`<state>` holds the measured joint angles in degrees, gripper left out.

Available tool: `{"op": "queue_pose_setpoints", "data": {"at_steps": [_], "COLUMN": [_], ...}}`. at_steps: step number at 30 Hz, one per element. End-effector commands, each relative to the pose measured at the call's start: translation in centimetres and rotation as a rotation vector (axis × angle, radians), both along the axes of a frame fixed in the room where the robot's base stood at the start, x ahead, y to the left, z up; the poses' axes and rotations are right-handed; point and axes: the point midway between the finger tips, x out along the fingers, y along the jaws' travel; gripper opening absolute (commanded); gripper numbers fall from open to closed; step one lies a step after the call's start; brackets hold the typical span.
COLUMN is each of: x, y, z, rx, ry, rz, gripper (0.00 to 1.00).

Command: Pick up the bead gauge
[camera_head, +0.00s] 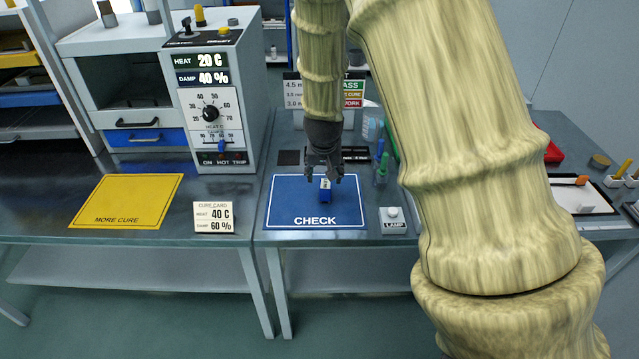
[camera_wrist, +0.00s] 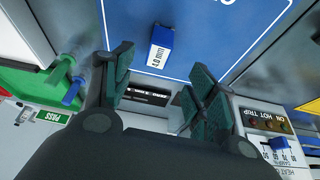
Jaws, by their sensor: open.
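A small blue block (camera_head: 325,190) with a white label stands on the blue CHECK mat (camera_head: 285,205). It looks like the bead gauge. In the wrist view the block (camera_wrist: 160,46) shows a label that seems to read 4.0 mm. My gripper (camera_head: 324,178) points down over the mat, at the block, and partly overlaps it in the head view. In the wrist view my gripper (camera_wrist: 155,78) has its fingers spread, with nothing between them; the block appears beyond the fingertips. I cannot tell the exact height gap.
A lamp button box (camera_head: 393,220) stands right of the mat. A black labelled bar (camera_head: 355,154) lies behind. The heater cabinet (camera_head: 208,100), cure card (camera_head: 214,218) and yellow mat (camera_head: 128,200) are left.

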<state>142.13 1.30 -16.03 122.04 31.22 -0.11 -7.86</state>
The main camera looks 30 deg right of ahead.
Motion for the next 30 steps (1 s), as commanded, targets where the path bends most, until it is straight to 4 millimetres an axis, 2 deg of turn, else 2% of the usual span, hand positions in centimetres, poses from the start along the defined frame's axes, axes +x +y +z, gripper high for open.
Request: {"op": "queue_pose_setpoints", "data": {"at_steps": [9, 22, 30], "x": [1.1, 1.7, 2.5], "y": [-0.7, -1.4, -2.1], "z": [-3.5, -5.5, -8.2], "rx": [0.002, 0.001, 0.001], "ry": [0.002, 0.002, 0.002], "rz": [0.0, -0.001, -0.001], "gripper": [0.57, 0.57, 0.57]}}
